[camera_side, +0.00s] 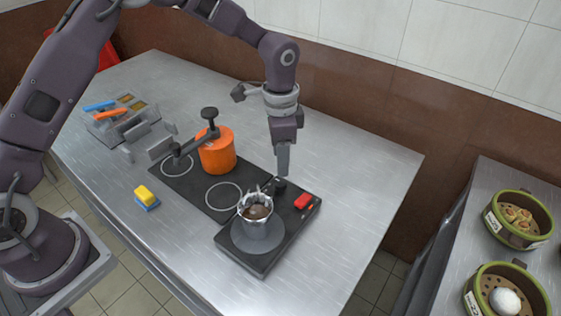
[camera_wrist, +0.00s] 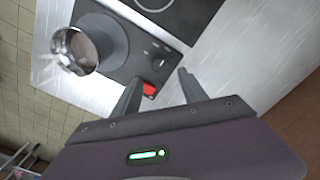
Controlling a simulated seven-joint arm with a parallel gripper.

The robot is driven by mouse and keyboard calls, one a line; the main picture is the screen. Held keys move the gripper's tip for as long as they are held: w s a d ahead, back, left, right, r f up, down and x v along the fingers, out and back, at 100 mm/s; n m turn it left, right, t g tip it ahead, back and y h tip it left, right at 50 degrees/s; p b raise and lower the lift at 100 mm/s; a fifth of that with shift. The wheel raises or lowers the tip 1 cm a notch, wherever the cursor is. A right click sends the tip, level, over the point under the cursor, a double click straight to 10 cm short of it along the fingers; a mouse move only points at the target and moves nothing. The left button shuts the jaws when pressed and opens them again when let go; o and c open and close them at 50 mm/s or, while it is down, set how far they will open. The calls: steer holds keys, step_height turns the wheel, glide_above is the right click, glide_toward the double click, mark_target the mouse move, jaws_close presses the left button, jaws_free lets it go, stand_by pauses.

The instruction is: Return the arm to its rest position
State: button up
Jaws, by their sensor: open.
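My gripper (camera_side: 283,160) points down above the right part of the black cooktop (camera_side: 207,193), near a black knob (camera_side: 279,184) and a red switch (camera_side: 303,201). In the wrist view my gripper (camera_wrist: 160,88) has its two fingers spread apart with nothing between them. The red switch (camera_wrist: 149,89) shows beside the left finger, and the black knob (camera_wrist: 159,64) lies beyond the fingertips. A shiny metal pot (camera_side: 255,208) with dark contents stands on a grey round plate at the front of the cooktop.
An orange pot (camera_side: 217,152) stands at the back of the cooktop. A yellow and blue sponge (camera_side: 146,197) lies at left. A tray with orange and blue handled tools (camera_side: 120,118) is farther back. Bamboo steamers (camera_side: 518,219) stand on a separate right counter. The right table area is clear.

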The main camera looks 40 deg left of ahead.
steer(key=s+a+r+n+t, duration=0.25)
steer(key=s+r, duration=0.35)
steer(key=r, duration=0.3)
steer(key=s+a+r+n+t, duration=0.1)
steer(key=s+a+r+n, duration=0.1)
steer(key=s+a+r, duration=0.5)
steer(key=s+r+n+t, duration=0.1)
steer(key=s+r+n, duration=0.1)
steer(key=s, duration=0.6)
steer(key=s+r+n+t, duration=0.1)
steer(key=s+r+n, duration=0.1)
steer(key=s, duration=0.6)
steer(key=shift+s+d+r+n, duration=0.2)
steer(key=shift+d+n, duration=0.1)
steer(key=shift+n, duration=0.05)
